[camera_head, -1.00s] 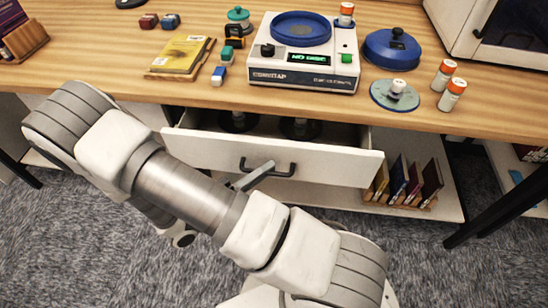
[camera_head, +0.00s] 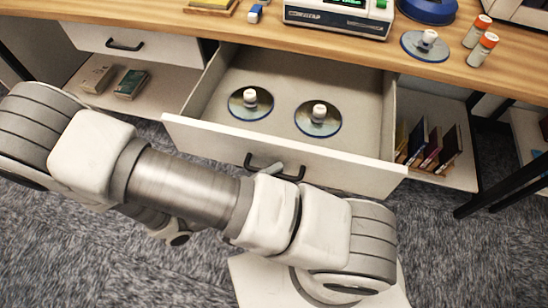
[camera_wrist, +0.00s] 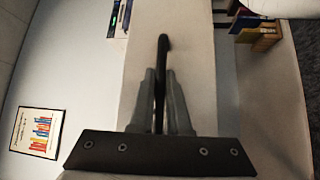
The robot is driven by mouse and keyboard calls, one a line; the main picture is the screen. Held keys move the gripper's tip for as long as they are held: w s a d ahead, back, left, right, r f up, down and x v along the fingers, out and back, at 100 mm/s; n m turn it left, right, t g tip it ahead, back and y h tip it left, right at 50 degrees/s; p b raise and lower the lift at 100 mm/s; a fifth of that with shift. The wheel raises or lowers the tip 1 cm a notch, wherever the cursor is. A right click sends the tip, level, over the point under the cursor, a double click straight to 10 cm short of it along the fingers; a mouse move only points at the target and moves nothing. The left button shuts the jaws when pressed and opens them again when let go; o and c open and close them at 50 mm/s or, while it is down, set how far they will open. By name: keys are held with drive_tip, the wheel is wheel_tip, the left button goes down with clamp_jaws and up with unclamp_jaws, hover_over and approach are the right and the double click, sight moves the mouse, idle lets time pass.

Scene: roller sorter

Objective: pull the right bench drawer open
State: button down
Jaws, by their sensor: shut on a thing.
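The right bench drawer (camera_head: 230,140) stands well open in the head view, its white front pulled out from under the bench top. Two discs with white knobs, a left one (camera_head: 250,102) and a right one (camera_head: 318,117), lie on its floor. The black bar handle (camera_head: 290,176) is on the drawer front. It also shows in the wrist view as a dark bar (camera_wrist: 161,70) between the fingers. My gripper (camera_wrist: 160,85) is shut on this handle. In the head view my gripper (camera_head: 268,170) is mostly hidden behind my arm.
A second, closed drawer (camera_head: 140,42) is at the left, above a shelf with two small boxes (camera_head: 114,80). Upright books (camera_head: 435,145) stand on the shelf right of the open drawer. A black table leg (camera_head: 500,180) is at the right. Carpet in front is clear apart from my body.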

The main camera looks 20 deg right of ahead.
drive_tip(key=shift+s+a, duration=0.75)
drive_tip(key=shift+s, duration=0.25)
drive_tip(key=c, duration=1.2)
unclamp_jaws()
drive_tip(key=shift+o, duration=0.2)
drive_tip(key=p+v, duration=0.1)
drive_tip(key=v, duration=1.6)
drive_tip(key=shift+a, duration=0.2)
drive_tip(key=shift+s, duration=0.15)
